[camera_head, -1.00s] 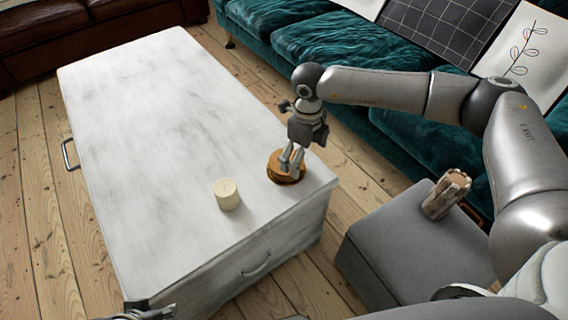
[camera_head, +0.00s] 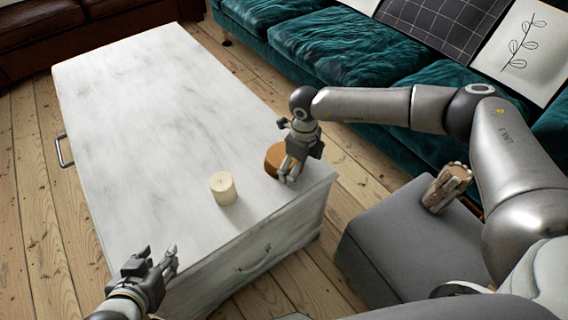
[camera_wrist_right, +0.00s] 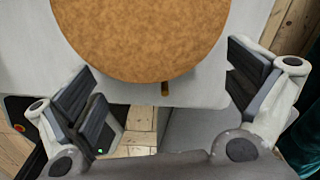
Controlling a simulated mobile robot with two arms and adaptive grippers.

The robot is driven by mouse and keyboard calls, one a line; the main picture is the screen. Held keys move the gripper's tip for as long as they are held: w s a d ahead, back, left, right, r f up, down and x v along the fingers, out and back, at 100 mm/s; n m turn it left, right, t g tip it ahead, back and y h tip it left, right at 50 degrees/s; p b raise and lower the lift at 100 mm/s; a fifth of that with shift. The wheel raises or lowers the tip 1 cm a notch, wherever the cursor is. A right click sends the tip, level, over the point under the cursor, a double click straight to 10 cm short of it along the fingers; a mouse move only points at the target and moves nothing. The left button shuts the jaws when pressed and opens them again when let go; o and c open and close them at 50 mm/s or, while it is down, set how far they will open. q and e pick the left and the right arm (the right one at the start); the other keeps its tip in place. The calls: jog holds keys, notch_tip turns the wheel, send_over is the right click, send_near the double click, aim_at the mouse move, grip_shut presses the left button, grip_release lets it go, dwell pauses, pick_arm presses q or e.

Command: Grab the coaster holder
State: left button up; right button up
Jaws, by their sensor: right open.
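The coaster holder (camera_head: 274,160) is a round, brown, wood-like piece near the right edge of the white table. In the right wrist view its brown round top (camera_wrist_right: 140,35) fills the upper middle, with a small dark peg at its lower edge. My right gripper (camera_head: 289,176) is open at the near right side of the holder, its fingers pointing down. In its wrist view the fingers are spread wide to either side below the disc, with nothing between the pads. My left gripper (camera_head: 160,262) is open and empty near the table's front left corner.
A cream candle (camera_head: 223,188) stands on the white table (camera_head: 150,110), left of and nearer than the holder. A grey ottoman (camera_head: 400,250) with a wooden object (camera_head: 447,188) stands right of the table. A teal sofa (camera_head: 330,60) is behind. Most of the tabletop is clear.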

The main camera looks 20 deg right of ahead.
jog(key=shift+s, duration=0.1)
grip_shut()
dwell(0.7)
